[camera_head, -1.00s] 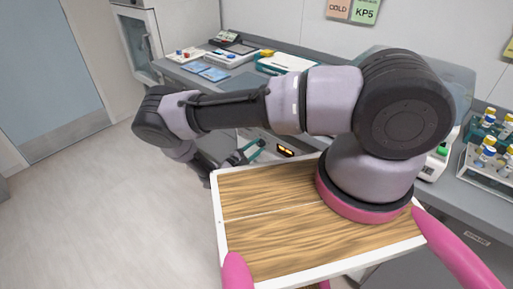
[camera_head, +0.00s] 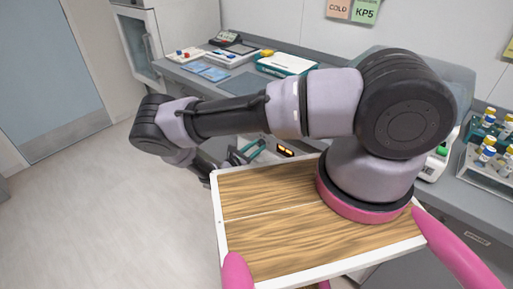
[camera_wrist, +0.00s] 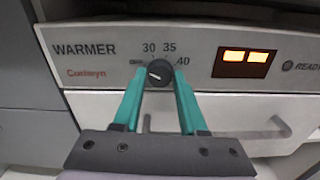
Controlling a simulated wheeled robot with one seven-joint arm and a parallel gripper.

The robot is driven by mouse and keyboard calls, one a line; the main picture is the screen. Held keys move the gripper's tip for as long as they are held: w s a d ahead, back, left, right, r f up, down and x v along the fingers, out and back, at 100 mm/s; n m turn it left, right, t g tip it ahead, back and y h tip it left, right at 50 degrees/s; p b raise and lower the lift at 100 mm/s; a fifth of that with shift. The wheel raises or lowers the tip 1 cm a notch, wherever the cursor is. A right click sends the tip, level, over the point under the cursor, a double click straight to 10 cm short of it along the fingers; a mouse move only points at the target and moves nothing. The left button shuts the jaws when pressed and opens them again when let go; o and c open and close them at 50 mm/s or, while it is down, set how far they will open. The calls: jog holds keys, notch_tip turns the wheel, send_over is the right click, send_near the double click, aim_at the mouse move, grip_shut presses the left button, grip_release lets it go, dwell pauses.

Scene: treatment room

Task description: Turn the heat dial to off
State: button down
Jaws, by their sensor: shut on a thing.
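The heat dial (camera_wrist: 159,73) is a small round black knob with a white mark on the warmer's front panel (camera_wrist: 95,62). The numbers 30, 35 and 40 are printed around its upper side, with a small mark at its left that I cannot read. The white mark on the knob appears to point left. My gripper (camera_wrist: 158,75) has its teal fingers on either side of the dial, shut on it. In the head view my gripper (camera_head: 246,151) is at the warmer's front below the counter, partly hidden, and the dial cannot be made out.
A lit orange display (camera_wrist: 245,63) is right of the dial. A drawer handle (camera_wrist: 255,130) runs below the panel, behind my fingers. The counter (camera_head: 232,84) above holds trays and boxes, with a bottle rack (camera_head: 490,150) at right. Open floor (camera_head: 90,210) lies at left.

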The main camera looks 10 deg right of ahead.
jog(key=shift+n, duration=0.5)
jog(key=shift+c, duration=2.3)
grip_release()
jog(key=shift+a, duration=0.1)
jog(key=v, duration=1)
jog(key=shift+s+a, duration=0.25)
